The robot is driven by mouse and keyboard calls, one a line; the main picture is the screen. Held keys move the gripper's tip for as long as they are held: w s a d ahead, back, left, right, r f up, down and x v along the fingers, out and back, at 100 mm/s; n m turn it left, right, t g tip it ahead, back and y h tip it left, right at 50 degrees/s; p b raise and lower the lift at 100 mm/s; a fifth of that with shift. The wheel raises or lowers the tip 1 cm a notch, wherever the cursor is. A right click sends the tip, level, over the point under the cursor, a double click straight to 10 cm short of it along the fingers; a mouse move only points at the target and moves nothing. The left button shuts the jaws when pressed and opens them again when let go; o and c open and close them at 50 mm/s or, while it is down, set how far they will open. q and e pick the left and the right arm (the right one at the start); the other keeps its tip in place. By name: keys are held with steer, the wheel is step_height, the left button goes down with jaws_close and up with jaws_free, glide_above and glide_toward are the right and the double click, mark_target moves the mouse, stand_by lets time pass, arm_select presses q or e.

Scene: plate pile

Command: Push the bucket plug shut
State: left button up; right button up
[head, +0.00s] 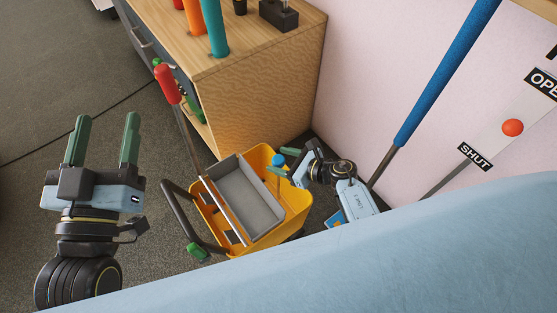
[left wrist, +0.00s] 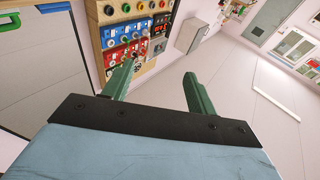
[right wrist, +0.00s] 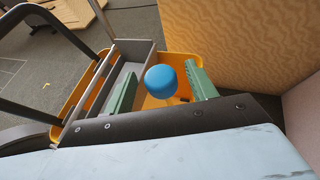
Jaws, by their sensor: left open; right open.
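The yellow bucket (head: 288,211) stands on the floor beside the wooden cabinet, with a grey wringer tray (head: 247,196) in it. A round blue knob (head: 278,160), which looks like the plug's handle, sits at the bucket's far right rim. In the right wrist view the blue knob (right wrist: 161,81) lies between the two green fingers. My right gripper (head: 285,171) is open at the knob; I cannot tell whether a finger touches it. The knob's lower part is hidden. My left gripper (head: 103,140) is open and empty, well left of the bucket; its fingers also show in the left wrist view (left wrist: 158,88).
A mop-like pole with a red grip (head: 167,84) leans over the bucket. The bucket's dark handle (head: 178,210) sticks out left. The cabinet (head: 262,90) stands behind, the pink wall (head: 370,60) to the right with a blue-handled pole (head: 445,75). Floor at left is clear.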

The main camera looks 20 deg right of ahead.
arm_select(q)
steer(key=shift+s+d+r+t+h, duration=0.1)
steer(key=shift+s+r+t+h, duration=0.1)
steer(key=shift+r+t, duration=0.3)
steer(key=shift+s+r+t+h, duration=0.15)
steer(key=shift+r+t, duration=0.15)
steer(key=shift+r, duration=0.35)
arm_select(e)
steer(key=shift+w+a+f, duration=0.25)
steer(key=shift+w+a, duration=0.15)
steer(key=shift+w, duration=0.05)
jaws_close()
